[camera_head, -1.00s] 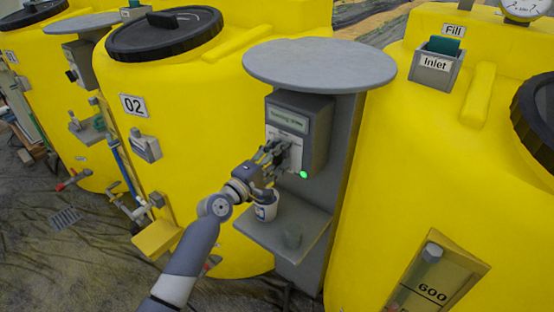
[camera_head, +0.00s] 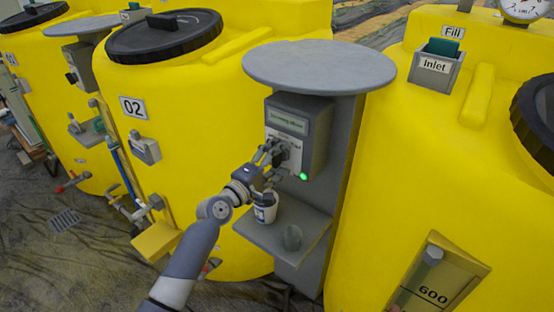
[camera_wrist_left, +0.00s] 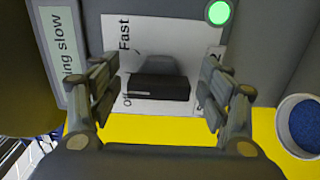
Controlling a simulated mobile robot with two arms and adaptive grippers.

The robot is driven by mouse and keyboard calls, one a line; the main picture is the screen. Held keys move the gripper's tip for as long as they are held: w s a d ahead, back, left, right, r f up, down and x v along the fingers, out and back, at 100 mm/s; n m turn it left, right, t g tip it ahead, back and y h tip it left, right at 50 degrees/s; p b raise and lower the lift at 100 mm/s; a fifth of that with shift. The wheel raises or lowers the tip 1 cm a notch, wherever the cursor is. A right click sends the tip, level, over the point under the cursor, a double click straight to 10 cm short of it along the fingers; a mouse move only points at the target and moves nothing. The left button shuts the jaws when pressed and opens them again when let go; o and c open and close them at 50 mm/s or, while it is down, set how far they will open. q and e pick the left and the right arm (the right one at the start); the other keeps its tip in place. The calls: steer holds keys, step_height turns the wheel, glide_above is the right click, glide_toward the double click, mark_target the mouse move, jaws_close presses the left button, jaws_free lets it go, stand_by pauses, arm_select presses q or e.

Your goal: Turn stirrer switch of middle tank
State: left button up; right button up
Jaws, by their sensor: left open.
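A grey control box (camera_head: 319,121) stands under a round grey cover, in front of the yellow tank marked 02 (camera_head: 205,92). Its display reads partly "ing slow" in the left wrist view (camera_wrist_left: 62,50), and a green lamp (camera_head: 303,177) is lit below the panel. The dark switch knob (camera_wrist_left: 160,88) sits on a white label with "Fast" and part of "Off" readable. My left gripper (camera_head: 275,153) is at the box front, open. In the left wrist view its two fingers are spread on either side of the knob, with gaps between. My right gripper is not in view.
Below my left gripper a grey shelf (camera_head: 265,236) holds a white cup (camera_head: 265,214) with blue content and a grey cylinder (camera_head: 293,238). The round grey cover (camera_head: 320,68) overhangs the box. Another yellow tank (camera_head: 410,170) stands close on the right.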

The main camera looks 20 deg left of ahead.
arm_select(q)
steer(key=v, duration=1.2)
stand_by(0.3)
